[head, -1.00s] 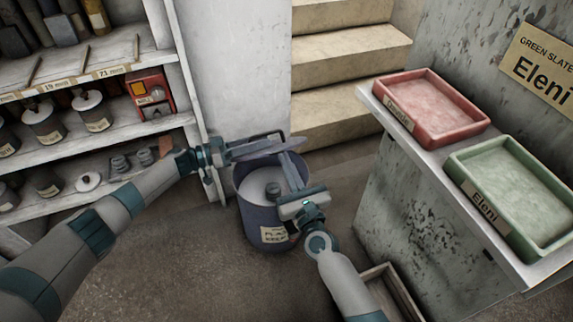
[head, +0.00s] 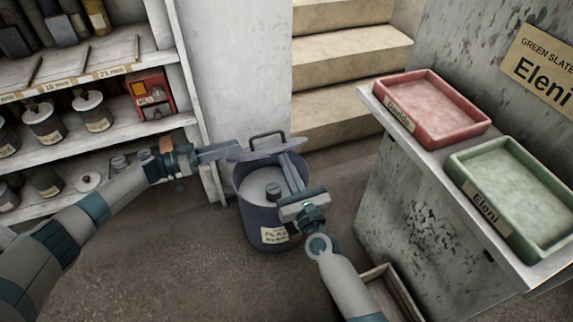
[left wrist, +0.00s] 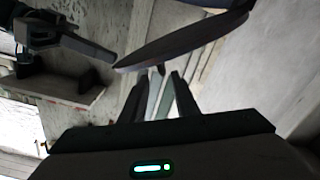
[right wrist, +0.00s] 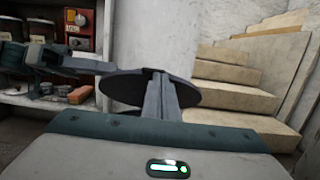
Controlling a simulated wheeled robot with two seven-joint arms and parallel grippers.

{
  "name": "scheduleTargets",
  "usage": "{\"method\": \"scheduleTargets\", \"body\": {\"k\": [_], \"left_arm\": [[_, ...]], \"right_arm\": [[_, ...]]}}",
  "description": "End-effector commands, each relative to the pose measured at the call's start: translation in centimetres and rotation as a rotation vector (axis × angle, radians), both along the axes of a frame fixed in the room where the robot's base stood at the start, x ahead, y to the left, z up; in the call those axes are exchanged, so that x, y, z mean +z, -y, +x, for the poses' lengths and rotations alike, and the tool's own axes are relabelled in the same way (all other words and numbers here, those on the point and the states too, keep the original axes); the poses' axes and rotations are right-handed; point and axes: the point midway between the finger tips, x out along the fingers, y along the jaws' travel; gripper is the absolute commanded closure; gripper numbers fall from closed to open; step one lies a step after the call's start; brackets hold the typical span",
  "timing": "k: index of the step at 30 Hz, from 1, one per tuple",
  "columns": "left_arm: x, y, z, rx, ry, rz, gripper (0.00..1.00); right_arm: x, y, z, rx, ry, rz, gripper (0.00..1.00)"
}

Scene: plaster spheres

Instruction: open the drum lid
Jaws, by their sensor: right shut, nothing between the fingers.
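The blue-grey drum (head: 262,218) stands on the floor, its label partly hidden by my right arm. Its top is uncovered, showing a pale inside with a small grey lump. The dark lid (head: 268,151), with a loop handle (head: 267,135), is raised at the drum's far side; it also shows in the right wrist view (right wrist: 125,88) and left wrist view (left wrist: 190,42). My right gripper (head: 287,162) is shut and empty, its fingertips at the lid; I cannot tell whether they touch. My left gripper (head: 236,149) is open and empty by the lid's left edge.
Shelves (head: 95,62) with jars and a red box (head: 151,95) stand at left. Stairs (head: 345,60) rise behind. At right, a counter (head: 410,165) bears a red tray (head: 482,128) and a green tray (head: 458,160). A low crate (head: 397,288) lies near my right arm.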

Motion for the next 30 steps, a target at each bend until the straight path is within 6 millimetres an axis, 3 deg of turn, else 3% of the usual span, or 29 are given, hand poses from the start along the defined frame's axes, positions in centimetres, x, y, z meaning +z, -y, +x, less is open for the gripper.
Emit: {"method": "scheduleTargets", "body": {"k": [11, 16, 20, 24, 30], "left_arm": [[1.0, 1.2, 0.0, 0.097, 0.142, -0.019, 0.72], [2.7, 4.0, -1.4, 0.195, 0.275, -0.064, 0.72], [3.8, 7.2, -4.5, 0.239, 0.355, -0.114, 0.72], [4.8, 10.5, -9.1, 0.259, 0.424, -0.172, 0.72], [7.2, 13.8, -15.8, 0.309, 0.515, -0.255, 0.72]], "right_arm": [[0.0, 0.0, 0.0, 0.000, 0.000, 0.000, 1.00], [0.0, 0.0, 0.0, 0.000, 0.000, 0.000, 1.00], [0.0, 0.0, 0.0, 0.000, 0.000, 0.000, 1.00], [0.0, 0.0, 0.0, 0.000, 0.000, 0.000, 1.00], [0.0, 0.0, 0.0, 0.000, 0.000, 0.000, 1.00]]}}
